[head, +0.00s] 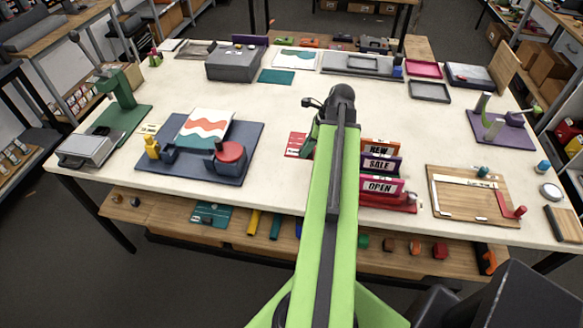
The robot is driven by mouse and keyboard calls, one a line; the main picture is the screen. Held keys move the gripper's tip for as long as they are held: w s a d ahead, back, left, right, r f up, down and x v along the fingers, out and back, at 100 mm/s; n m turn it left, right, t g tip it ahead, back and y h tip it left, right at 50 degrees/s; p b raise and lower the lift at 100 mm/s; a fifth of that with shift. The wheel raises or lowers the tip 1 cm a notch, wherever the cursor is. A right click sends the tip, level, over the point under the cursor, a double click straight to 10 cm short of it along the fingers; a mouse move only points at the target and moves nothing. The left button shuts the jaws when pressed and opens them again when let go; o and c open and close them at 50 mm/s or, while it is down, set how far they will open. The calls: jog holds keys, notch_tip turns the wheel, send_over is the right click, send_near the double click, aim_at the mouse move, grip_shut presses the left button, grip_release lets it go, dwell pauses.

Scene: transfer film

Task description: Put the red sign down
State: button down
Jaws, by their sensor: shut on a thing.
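My green arm reaches forward over the table, and my gripper (315,128) is at its far end, mostly hidden behind the arm. A red sign (297,145) with small white marks shows just left of the gripper. Its right side is hidden, and the gripper is shut on it. I cannot tell whether the sign touches the table top.
Right of my arm, a red rack (398,206) holds upright signs reading NEW, SALE and OPEN. A blue-grey board (190,170) with a wavy print lies left, and a wooden board (465,207) lies right. White table top (270,112) is bare around the gripper.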

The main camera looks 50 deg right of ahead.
jog(key=shift+w+f+b, duration=0.15)
jog(key=shift+f+b, duration=0.25)
jog(key=shift+f, duration=0.35)
jog(key=shift+w+f, duration=0.2)
jog(key=shift+w, duration=0.1)
jog(key=b, duration=1.1)
send_near(299, 176)
jog(key=x, duration=0.5)
jog(key=shift+w+f, duration=0.1)
jog(key=c, duration=1.1)
grip_release()
jog(key=shift+p, duration=0.35)
jog(key=shift+c, duration=0.2)
jog(key=shift+r, duration=0.2)
